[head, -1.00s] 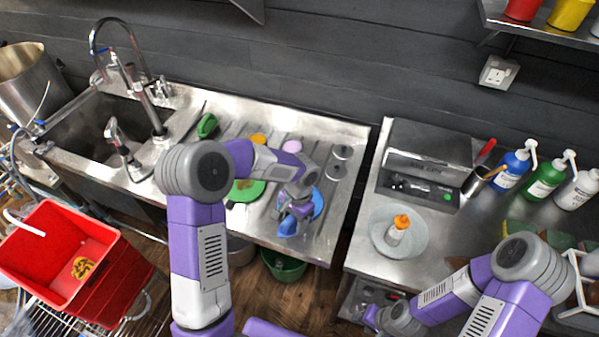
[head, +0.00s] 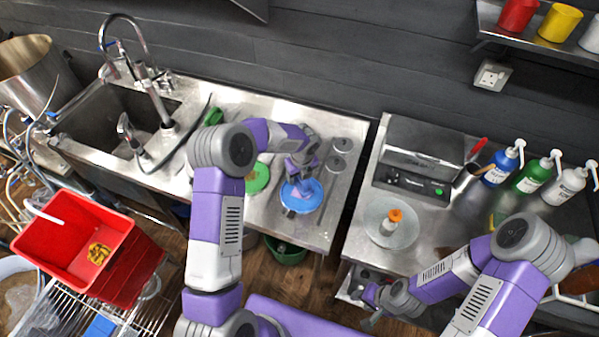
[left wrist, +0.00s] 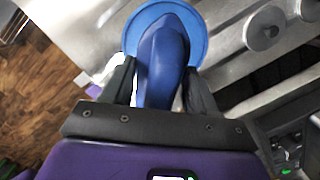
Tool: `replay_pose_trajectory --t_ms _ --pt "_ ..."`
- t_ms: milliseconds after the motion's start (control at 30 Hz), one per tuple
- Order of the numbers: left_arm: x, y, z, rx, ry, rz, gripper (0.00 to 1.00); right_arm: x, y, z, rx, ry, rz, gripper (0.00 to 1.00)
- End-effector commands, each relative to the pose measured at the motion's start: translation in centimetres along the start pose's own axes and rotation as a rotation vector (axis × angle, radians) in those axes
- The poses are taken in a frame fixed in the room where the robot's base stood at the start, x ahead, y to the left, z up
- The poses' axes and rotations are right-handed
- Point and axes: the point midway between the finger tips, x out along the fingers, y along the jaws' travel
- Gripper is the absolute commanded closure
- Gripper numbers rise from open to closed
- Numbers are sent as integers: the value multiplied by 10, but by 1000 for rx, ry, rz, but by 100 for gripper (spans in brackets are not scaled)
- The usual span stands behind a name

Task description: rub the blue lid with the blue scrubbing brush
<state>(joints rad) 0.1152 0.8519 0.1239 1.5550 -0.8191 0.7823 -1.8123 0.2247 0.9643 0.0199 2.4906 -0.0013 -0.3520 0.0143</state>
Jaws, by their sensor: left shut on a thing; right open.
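The blue lid (head: 313,201) lies flat on the steel drainer right of the sink. It also shows in the left wrist view (left wrist: 196,33) as a blue disc behind the brush. My left gripper (head: 300,184) is above the lid and shut on the blue scrubbing brush (left wrist: 164,62), which sits between the two fingers and overlaps the lid. In the head view my gripper mostly hides the brush. I cannot tell whether the brush touches the lid. My right gripper (head: 374,314) is open and empty, low in front of the right counter.
A green lid (head: 258,178) lies left of the blue lid, with steel lids (head: 335,164) to the right. A gap separates the drainer from the right counter, which holds a plate with an orange-capped bottle (head: 391,221). A red bin (head: 75,235) stands at left.

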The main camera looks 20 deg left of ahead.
Motion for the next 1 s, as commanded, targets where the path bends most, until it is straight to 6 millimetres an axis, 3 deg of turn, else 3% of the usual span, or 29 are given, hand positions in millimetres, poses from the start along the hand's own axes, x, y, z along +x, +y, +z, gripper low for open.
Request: replay_pose_trajectory --t_ms 267,967,1000 --pt "15 -1 -2 18 0 -2 66 11 4 0 0 0 0 57" --pt "82 -7 -15 27 1 -2 66 55 20 -2 0 0 0 57" --pt "78 -11 -17 29 -1 -5 70 54 20 -2 0 0 0 57"
